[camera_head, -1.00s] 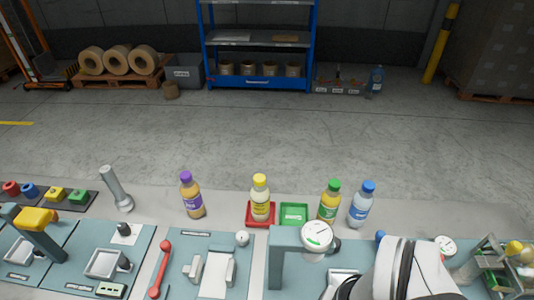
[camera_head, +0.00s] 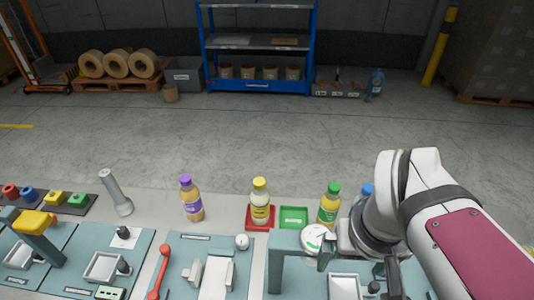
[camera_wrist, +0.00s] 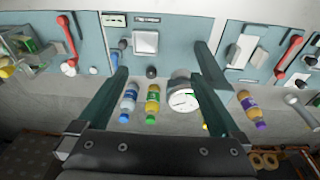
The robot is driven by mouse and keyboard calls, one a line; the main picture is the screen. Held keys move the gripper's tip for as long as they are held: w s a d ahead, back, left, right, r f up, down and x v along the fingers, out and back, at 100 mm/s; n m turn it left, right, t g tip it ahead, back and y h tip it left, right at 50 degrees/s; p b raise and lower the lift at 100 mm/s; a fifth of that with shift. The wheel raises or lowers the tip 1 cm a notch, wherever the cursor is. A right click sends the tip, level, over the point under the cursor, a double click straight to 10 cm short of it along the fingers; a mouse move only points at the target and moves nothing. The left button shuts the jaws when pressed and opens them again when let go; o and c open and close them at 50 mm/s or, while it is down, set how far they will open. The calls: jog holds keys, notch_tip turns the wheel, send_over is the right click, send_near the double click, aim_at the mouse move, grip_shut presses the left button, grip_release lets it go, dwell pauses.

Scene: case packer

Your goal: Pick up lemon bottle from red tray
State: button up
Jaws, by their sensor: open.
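The lemon bottle (camera_head: 260,203), with a yellow cap and pale yellow body, stands upright on the red tray (camera_head: 250,226) in the head view. In the wrist view only a small yellow part of a bottle (camera_wrist: 206,126) shows beside the right finger; the red tray is hidden there. My gripper (camera_wrist: 160,60) is open and empty, its two dark green fingers wide apart above the bench. In the head view my wrist is right of the lemon bottle, clear of it, and the fingertips are hard to make out.
An empty green tray (camera_head: 293,225) adjoins the red one. A green-capped bottle (camera_head: 329,208) and a partly hidden blue bottle (camera_head: 367,191) stand to the right. A purple-capped bottle (camera_head: 191,201) stands left. A round gauge (camera_head: 313,236) on a grey post rises near my wrist.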

jog(key=w+d+r+n+t+h, duration=0.1)
jog(key=w+d+r+n+t, duration=0.2)
jog(key=w, duration=0.4)
jog(key=w+d+r+n+h, duration=0.2)
jog(key=w+r+n, duration=0.1)
jog(key=w+r, duration=0.25)
jog(key=n+h, duration=0.3)
jog(key=n, duration=0.9)
send_over(267, 198)
jog(key=s+d, duration=0.3)
jog(key=d, duration=0.4)
notch_tip(267, 198, down, 11)
jog(key=s+a+f+n+t+h, duration=0.1)
jog(key=s+a+f+n+t, duration=0.15)
jog(key=a+f+n, duration=0.45)
jog(key=s+a+f+n+t+h, duration=0.1)
jog(key=s+a+f+n+t, duration=0.15)
jog(key=a+f, duration=0.5)
jog(key=shift+n+t, duration=0.3)
jog(key=shift+n, duration=0.25)
jog(key=x, duration=0.9)
jog(key=w+a+x, duration=0.1)
jog(key=x, duration=0.4)
jog(key=shift+w+d+r, duration=0.1)
jog(key=shift+w+r, duration=0.15)
grip_shut()
jog(key=shift+r, duration=0.1)
